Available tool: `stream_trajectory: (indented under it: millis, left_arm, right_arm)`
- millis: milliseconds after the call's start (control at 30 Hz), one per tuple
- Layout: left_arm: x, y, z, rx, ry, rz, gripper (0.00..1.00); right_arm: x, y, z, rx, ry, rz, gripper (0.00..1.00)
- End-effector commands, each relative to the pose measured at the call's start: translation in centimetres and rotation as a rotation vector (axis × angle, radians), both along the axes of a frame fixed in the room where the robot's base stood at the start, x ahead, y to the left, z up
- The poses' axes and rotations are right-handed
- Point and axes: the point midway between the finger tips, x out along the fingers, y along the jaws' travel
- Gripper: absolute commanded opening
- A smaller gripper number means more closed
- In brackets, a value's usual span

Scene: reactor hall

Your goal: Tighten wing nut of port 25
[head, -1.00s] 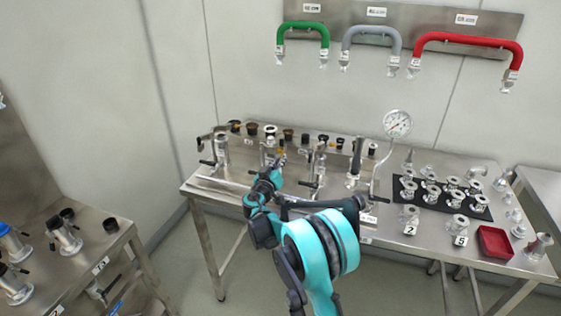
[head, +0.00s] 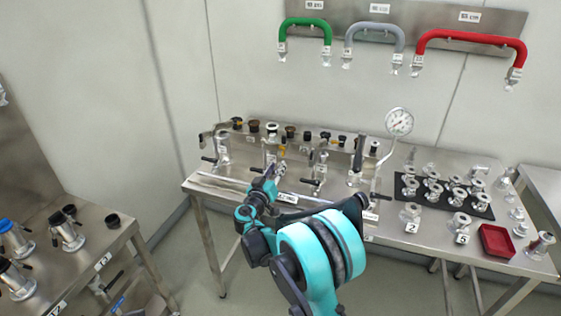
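A steel table (head: 232,190) carries a row of upright metal ports with clamps and black-tipped levers. One port (head: 222,150) stands at the left end, another (head: 270,148) stands just behind my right gripper, and another (head: 319,165) stands to its right. Their small labels are too blurred to read, so I cannot tell which is port 25 or make out its wing nut. My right gripper (head: 277,164) is at the table's front left, close to the second port. Its fingers are small and partly hidden by my arm; contact cannot be told. My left gripper is out of view.
A pressure gauge (head: 399,122) rises on a thin pipe right of the ports. A black mat (head: 405,198) with several metal fittings and a red tray (head: 496,241) lie further right. Another bench (head: 88,259) is at lower left. Green, grey and red hoses hang on the wall.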

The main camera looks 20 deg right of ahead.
Motion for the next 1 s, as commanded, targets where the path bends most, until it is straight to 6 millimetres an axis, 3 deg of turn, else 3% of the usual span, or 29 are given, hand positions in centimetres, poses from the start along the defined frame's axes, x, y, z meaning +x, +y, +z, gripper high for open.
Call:
stream_trajectory:
  millis: [200,400,833,1000]
  left_arm:
    - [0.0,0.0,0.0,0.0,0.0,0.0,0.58]
    - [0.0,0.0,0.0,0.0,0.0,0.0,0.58]
    - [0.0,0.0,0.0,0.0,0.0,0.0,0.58]
    - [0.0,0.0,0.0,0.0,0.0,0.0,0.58]
  right_arm:
    - [-3.2,2.2,0.0,0.0,0.0,0.002,0.27]
    - [-4.2,2.9,0.0,0.0,0.0,0.001,0.27]
    - [-4.3,2.7,0.0,0.001,0.004,0.0,0.27]
    - [-6.3,0.6,1.0,0.039,0.084,-0.026,0.27]
